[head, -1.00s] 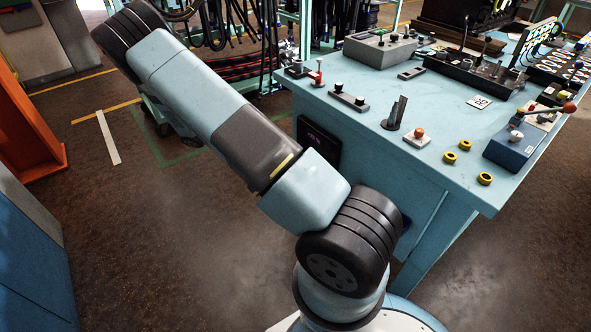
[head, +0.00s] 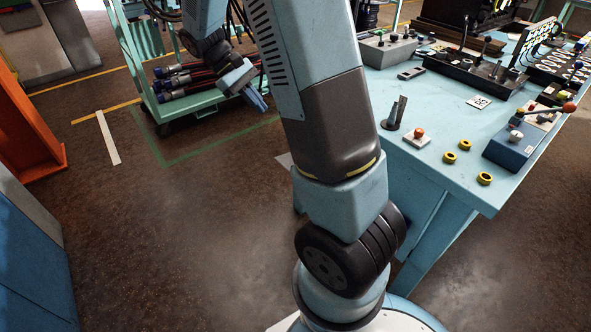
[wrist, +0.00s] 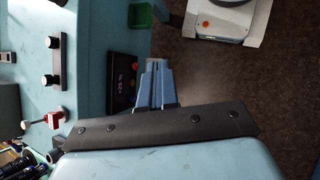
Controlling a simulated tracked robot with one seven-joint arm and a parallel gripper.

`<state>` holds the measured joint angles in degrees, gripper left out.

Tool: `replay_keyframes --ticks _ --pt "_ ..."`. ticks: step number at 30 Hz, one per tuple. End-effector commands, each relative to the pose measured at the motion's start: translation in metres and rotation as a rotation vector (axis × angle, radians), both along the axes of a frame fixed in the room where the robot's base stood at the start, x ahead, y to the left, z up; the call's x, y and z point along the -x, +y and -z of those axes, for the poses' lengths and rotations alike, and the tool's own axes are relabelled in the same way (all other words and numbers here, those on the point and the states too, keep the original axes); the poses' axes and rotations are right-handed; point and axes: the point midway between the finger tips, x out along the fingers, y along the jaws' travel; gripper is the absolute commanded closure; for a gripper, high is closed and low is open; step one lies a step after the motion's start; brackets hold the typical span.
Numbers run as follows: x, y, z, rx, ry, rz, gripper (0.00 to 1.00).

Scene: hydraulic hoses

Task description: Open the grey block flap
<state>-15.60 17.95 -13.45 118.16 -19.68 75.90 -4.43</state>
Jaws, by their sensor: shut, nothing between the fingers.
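My gripper (head: 256,99) is in the head view, left of the teal control table and apart from it. Its blue fingers are together and empty, and they also show in the wrist view (wrist: 155,74). On the table, a dark grey tab (head: 397,110) stands tilted on a small base. A grey box with small controls (head: 384,50) stands farther back, partly behind my arm. I cannot tell for sure which of these is the grey block flap.
The teal table (head: 440,110) carries yellow-black rings, an orange button block (head: 417,138) and a blue lever box (head: 515,146). A hose cart (head: 150,88) stands behind my gripper.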

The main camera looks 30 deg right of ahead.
Motion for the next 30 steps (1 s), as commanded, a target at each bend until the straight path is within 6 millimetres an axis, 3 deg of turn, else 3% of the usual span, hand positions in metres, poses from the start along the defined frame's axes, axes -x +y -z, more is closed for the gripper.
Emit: replay_keyframes --ticks 15,24,30 --pt "0.065 0.011 -0.081 -0.204 -0.362 0.083 1.0" --pt "0.107 0.02 -0.116 -0.297 -0.576 0.13 1.0" --pt "0.125 0.024 -0.128 -0.337 -0.678 0.162 1.0"
